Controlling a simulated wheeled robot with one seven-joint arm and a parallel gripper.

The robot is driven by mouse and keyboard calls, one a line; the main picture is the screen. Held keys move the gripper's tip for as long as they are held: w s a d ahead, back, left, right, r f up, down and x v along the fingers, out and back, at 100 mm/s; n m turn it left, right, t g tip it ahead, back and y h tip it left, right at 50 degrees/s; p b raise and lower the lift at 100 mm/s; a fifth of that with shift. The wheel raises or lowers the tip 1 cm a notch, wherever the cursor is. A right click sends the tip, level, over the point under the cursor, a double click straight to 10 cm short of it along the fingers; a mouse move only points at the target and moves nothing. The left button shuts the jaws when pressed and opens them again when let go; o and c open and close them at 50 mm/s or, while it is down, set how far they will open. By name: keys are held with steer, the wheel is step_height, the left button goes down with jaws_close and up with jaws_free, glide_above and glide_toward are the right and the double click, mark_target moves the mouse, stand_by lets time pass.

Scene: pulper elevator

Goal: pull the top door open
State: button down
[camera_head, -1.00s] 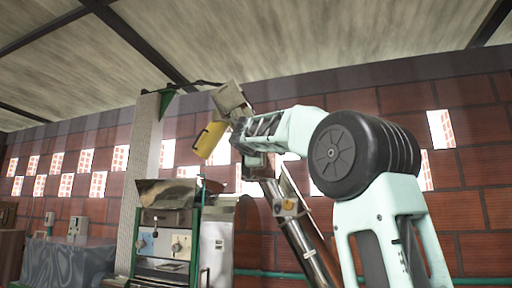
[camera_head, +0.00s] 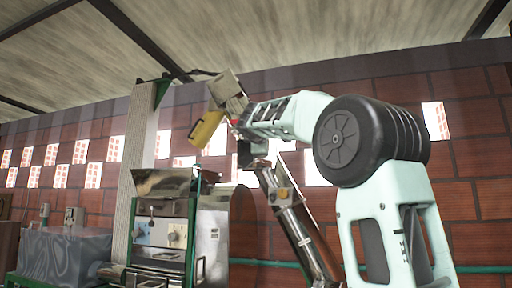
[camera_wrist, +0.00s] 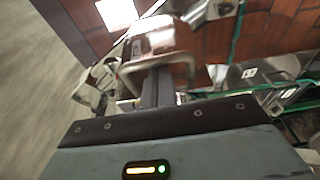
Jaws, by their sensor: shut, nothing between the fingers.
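The elevator head is a grey metal box (camera_head: 226,88) at the top of a slanted metal chute (camera_head: 305,240) in the head view. A yellow door (camera_head: 208,131) with a dark handle (camera_head: 196,128) hangs tilted below and left of that box. In the wrist view, a pale bent handle (camera_wrist: 128,80) stands out in front of a shiny panel (camera_wrist: 158,34). My gripper (camera_wrist: 157,88) is shut and empty, with its dark fingers at the handle loop; I cannot tell whether they touch it. In the head view, my arm hides the fingertips, right of the yellow door.
A metal machine with a green frame (camera_head: 192,230) stands below and left of the elevator. A pale column (camera_head: 140,180) rises behind it. A brick wall (camera_head: 465,190) with bright openings closes the back. A grey tank (camera_head: 68,255) is at the far left.

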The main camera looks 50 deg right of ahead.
steer(key=shift+s+d+b, duration=0.15)
steer(key=shift+s+d, duration=0.6)
steer(key=shift+s, duration=0.35)
steer(key=shift+s+d+b, duration=0.15)
steer(key=shift+s+d, duration=0.6)
steer(key=shift+s, duration=0.3)
